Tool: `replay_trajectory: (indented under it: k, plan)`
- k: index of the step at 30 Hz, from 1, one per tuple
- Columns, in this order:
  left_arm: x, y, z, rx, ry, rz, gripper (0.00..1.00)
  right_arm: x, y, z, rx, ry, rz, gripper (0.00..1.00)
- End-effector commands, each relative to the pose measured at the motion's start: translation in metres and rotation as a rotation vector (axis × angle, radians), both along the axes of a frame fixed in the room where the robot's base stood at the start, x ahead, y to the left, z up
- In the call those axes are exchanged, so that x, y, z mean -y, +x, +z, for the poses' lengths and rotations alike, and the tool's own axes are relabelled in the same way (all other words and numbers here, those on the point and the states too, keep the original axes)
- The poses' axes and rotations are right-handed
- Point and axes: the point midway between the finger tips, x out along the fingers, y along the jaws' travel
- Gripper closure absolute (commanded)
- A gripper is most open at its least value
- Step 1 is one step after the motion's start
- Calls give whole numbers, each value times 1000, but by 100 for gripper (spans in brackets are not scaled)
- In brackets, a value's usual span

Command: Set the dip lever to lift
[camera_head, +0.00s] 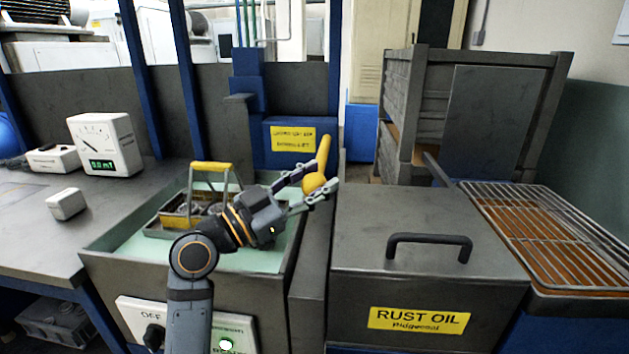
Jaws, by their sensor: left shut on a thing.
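The dip lever (323,155) is a yellow bar with a rounded yellow knob, standing upright with a slight lean to the right at the right side of the open tank. My left gripper (318,183) reaches in from the lower middle. Its fingers are closed around the lower, knob-like part of the lever. The lever's base is hidden behind the fingers. A yellow label (293,139) on the blue housing behind the lever has text too small to read surely. My right gripper is not in view.
A basket with a yellow handle (211,167) sits in the tank (118,240) left of my gripper. A closed box marked RUST OIL (352,280) with a black handle stands to the right. A wire drain rack (560,235) is farther right. A white gauge (104,143) stands on the left bench.

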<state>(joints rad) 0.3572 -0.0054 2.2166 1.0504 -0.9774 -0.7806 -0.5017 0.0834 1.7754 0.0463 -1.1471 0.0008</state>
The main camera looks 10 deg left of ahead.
Motion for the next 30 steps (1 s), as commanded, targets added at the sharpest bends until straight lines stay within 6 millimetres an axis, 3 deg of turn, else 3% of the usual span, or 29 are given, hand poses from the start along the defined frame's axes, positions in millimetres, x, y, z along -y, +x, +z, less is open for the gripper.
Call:
replay_trajectory:
  k: [14, 15, 18, 20, 30]
  plan:
    - [0, 2, -5, -9, 3, 1, 100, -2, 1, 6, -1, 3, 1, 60]
    - [0, 2, -5, -9, 3, 1, 54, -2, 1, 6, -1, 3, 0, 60]
    - [0, 2, -5, -8, 3, 1, 41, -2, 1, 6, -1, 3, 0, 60]
    - [0, 1, -4, -7, 3, 1, 34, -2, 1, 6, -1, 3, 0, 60]
    - [0, 1, 2, 0, 1, 1, 34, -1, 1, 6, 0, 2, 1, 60]
